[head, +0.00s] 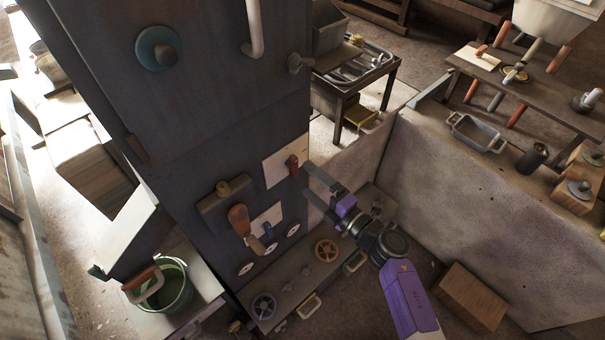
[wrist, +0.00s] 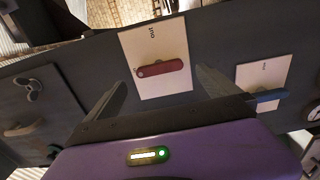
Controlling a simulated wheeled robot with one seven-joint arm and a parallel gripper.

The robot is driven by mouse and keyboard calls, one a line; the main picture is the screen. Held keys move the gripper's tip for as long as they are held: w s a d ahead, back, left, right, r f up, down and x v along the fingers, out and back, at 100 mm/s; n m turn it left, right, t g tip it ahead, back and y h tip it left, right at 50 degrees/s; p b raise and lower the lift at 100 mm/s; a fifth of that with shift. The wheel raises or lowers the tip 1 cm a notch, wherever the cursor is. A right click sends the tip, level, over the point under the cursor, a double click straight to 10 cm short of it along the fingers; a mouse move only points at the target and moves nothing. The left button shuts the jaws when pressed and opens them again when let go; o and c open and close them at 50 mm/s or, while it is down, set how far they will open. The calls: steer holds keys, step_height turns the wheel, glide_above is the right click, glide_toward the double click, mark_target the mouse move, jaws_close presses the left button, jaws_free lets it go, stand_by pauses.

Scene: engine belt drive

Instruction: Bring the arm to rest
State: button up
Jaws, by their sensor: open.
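My gripper (head: 317,186) is at the end of my purple and black arm, in front of the dark metal cabinet (head: 215,150). Its two fingers are apart with nothing between them; they also show in the wrist view (wrist: 165,92). A red lever (head: 292,165) on a pale plate is just beyond the fingertips in the head view. In the wrist view the red lever (wrist: 160,68) lies across its plate, which carries the word "out". I see a gap between fingers and lever, but cannot tell its depth.
Below are an orange-brown lever (head: 239,219), round dials and two handwheels, one orange (head: 326,251). A green bucket (head: 166,290) stands at lower left. A concrete wall (head: 470,205) and a wooden box (head: 467,297) are right of my arm. A workbench is at upper right.

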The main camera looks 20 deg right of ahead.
steer(key=shift+v, duration=1)
